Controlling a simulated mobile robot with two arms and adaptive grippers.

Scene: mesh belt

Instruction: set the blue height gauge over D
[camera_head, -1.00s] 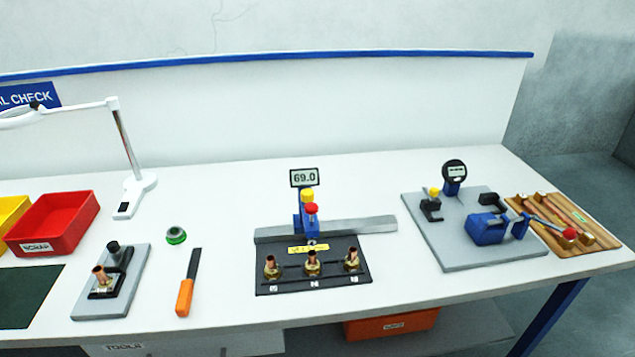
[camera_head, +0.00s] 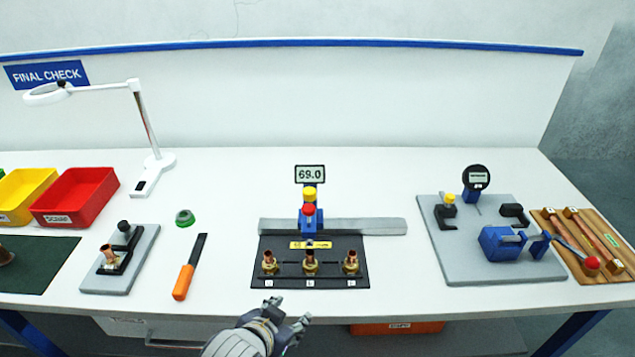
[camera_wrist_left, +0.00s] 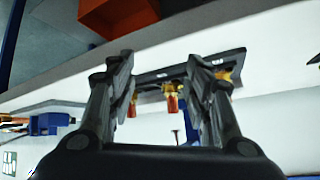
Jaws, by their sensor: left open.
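The blue height gauge (camera_head: 309,217) stands on a grey rail (camera_head: 375,227) behind a black plate (camera_head: 340,243). It has a yellow and a red knob and a display reading 69.0. Three brass fittings with copper tubes stand on the plate: left (camera_head: 270,265), middle (camera_head: 310,265) and right (camera_head: 350,264). The gauge is in line with the middle fitting. The small labels in front are too small to read. My left gripper (camera_head: 289,314) is open and empty, in front of the plate near the table's front edge. The left wrist view shows its spread fingers (camera_wrist_left: 160,68) with fittings beyond. My right gripper is not seen.
Left of the plate are an orange-handled tool (camera_head: 184,281), a green ring (camera_head: 185,218) and a grey fixture (camera_head: 110,285). Right is a grey board (camera_head: 470,264) with a dial gauge and blue clamp. A lamp (camera_head: 152,170) and red bin (camera_head: 75,202) stand back left.

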